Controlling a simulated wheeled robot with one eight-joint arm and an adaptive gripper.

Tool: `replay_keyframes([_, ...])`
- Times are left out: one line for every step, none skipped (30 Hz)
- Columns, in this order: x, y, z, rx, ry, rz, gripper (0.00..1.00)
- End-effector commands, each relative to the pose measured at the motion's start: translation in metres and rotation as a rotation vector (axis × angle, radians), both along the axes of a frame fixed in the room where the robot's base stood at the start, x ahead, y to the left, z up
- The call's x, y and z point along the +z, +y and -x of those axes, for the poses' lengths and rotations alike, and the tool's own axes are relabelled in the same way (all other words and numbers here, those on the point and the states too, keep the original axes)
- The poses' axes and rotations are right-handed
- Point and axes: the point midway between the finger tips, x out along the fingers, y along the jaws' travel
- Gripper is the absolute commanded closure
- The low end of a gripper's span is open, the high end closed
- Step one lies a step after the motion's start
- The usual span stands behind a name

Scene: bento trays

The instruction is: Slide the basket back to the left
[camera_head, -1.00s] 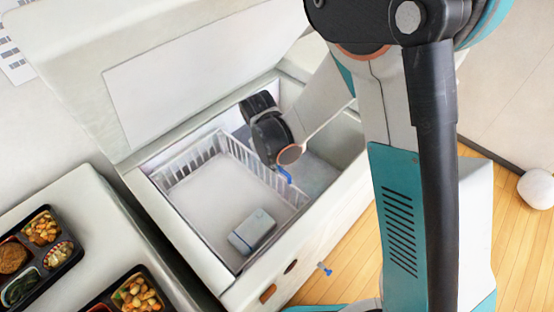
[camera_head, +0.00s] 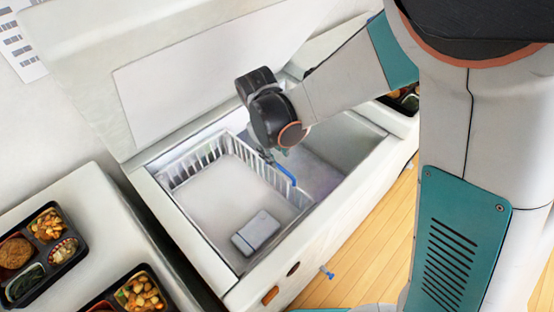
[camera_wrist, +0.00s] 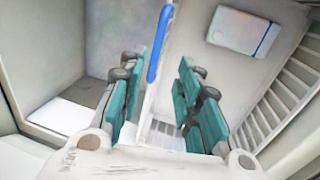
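The white slatted basket (camera_head: 205,152) sits in the left part of the open chest freezer (camera_head: 158,205). A blue handle (camera_head: 285,172) lies along the top of its right wall. My gripper (camera_head: 266,156) is over the back part of that wall, pointing down; its fingers are largely hidden in the head view. In the wrist view, my open gripper (camera_wrist: 163,65) has its teal fingers apart, one on each side of the wall. The blue handle (camera_wrist: 160,42) shows between and beyond them. I see no clear contact.
A pale box (camera_head: 256,231) lies on the basket floor. The freezer's right part (camera_head: 340,150) looks empty. The raised lid (camera_head: 210,65) stands behind. Filled bento trays (camera_head: 68,262) rest on the white surface at left, and another tray (camera_head: 405,98) is at right.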

Motion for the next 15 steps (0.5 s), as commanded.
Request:
replay_keyframes([0.010, 0.001, 0.002, 0.001, 0.000, 0.000, 0.69])
replay_keyframes([0.014, 0.002, 0.003, 0.001, 0.000, 0.000, 0.69])
replay_keyframes([0.020, 0.003, 0.004, 0.001, 0.000, 0.000, 0.69])
replay_keyframes([0.024, 0.003, 0.004, 0.001, 0.000, 0.000, 0.69])
replay_keyframes([0.028, 0.004, 0.004, 0.001, 0.000, 0.000, 0.69])
replay_keyframes([0.032, 0.004, 0.005, 0.001, 0.000, 0.000, 0.69])
replay_keyframes([0.035, 0.005, 0.005, 0.001, 0.001, -0.001, 0.69])
replay_keyframes([0.037, 0.005, 0.006, 0.001, 0.001, -0.001, 0.69])
replay_keyframes([0.040, 0.006, 0.006, 0.001, 0.001, -0.001, 0.69])
replay_keyframes([0.042, 0.006, 0.006, 0.001, 0.001, -0.001, 0.69])
replay_keyframes([0.043, 0.006, 0.006, 0.001, 0.001, -0.001, 0.69])
replay_keyframes([0.044, 0.006, 0.007, 0.001, 0.001, -0.001, 0.69])
replay_keyframes([0.044, 0.006, 0.007, 0.001, 0.001, -0.001, 0.69])
replay_keyframes([0.045, 0.006, 0.007, 0.001, 0.001, -0.001, 0.69])
replay_keyframes([0.045, 0.006, 0.007, 0.001, 0.001, -0.001, 0.69])
